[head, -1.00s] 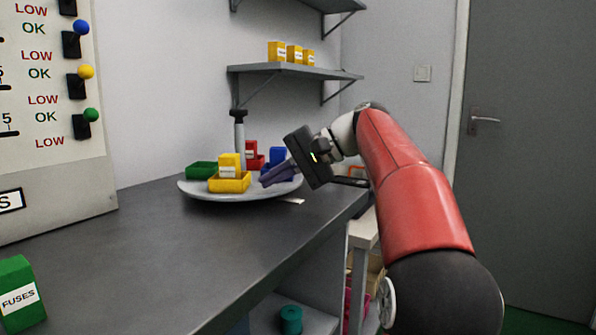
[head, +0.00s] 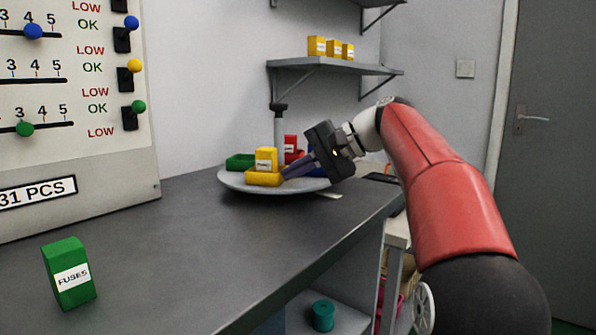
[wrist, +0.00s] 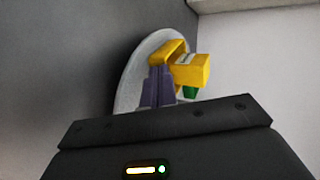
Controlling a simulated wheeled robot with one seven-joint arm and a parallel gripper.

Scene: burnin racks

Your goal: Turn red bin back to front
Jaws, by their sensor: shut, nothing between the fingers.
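The red bin (head: 297,154) stands at the back of a round white plate (head: 234,183) on the counter, partly hidden behind a post and my gripper; a red box (head: 290,142) rises from it. A yellow bin (head: 262,179) with a yellow box (head: 266,158) is at the front, a green bin (head: 240,161) at the left. A blue bin (head: 317,160) at the right is mostly hidden. My gripper (head: 286,174) is shut and empty, its purple fingertips at the yellow bin's right end. In the wrist view the fingertips (wrist: 160,68) meet the yellow bin (wrist: 170,48); touching looks likely.
A green fuses box (head: 70,272) stands on the near counter. A panel with sliders and switches (head: 75,140) is at the left. A wall shelf (head: 335,68) with yellow boxes hangs above the plate. The counter's middle is clear.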

